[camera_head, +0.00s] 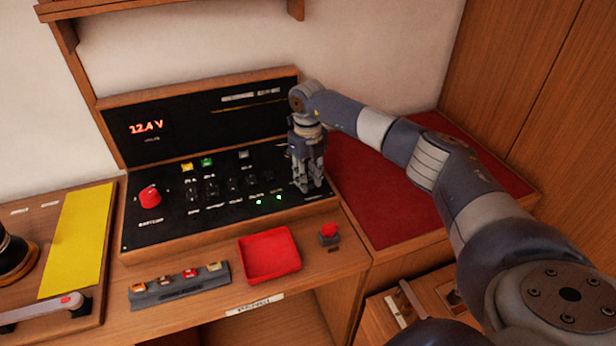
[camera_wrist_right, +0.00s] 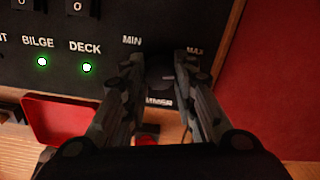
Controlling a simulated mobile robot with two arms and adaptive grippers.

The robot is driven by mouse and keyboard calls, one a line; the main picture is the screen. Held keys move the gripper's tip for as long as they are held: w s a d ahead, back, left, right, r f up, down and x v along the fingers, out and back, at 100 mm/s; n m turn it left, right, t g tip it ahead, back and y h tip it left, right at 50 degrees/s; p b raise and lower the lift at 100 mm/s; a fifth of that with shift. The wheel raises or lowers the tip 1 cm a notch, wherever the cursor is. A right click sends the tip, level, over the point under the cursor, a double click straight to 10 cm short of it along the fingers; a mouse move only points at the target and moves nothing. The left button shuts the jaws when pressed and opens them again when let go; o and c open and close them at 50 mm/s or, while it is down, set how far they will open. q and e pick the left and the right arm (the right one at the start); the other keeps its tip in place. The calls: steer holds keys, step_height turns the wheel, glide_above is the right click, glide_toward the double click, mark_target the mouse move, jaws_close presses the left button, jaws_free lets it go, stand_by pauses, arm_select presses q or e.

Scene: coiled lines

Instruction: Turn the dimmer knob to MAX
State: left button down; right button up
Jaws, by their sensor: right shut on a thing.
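The dimmer knob (camera_wrist_right: 160,74) is dark and sits between the MIN and MAX labels at the right end of the black switch panel (camera_head: 175,218). My right gripper (camera_head: 307,187) points down onto the panel's right end and hides the knob in the head view. In the right wrist view the fingers of my right gripper (camera_wrist_right: 160,88) stand on both sides of the knob and are shut on it. The knob's pointer is too dark to read for certain. My left gripper is not in view.
A red knob (camera_head: 150,197) sits at the panel's left. In front are a red tray (camera_head: 269,255), a small red button (camera_head: 329,231) and a fuse strip (camera_head: 179,285). Green lights glow by BILGE and DECK. A red mat (camera_head: 400,205) lies to the right. A display reads 12.4 V.

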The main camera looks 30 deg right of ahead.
steer(key=m, duration=0.4)
steer(key=shift+m, duration=0.3)
steer(key=shift+w+m+p, duration=0.1)
steer(key=shift+m+p, duration=0.45)
steer(key=shift+m, duration=1.45)
steer(key=o, duration=1.1)
steer(key=shift+r, duration=0.2)
step_height(320, 180, up, 12)
steer(key=shift+f, duration=0.2)
steer(key=shift+f, duration=0.1)
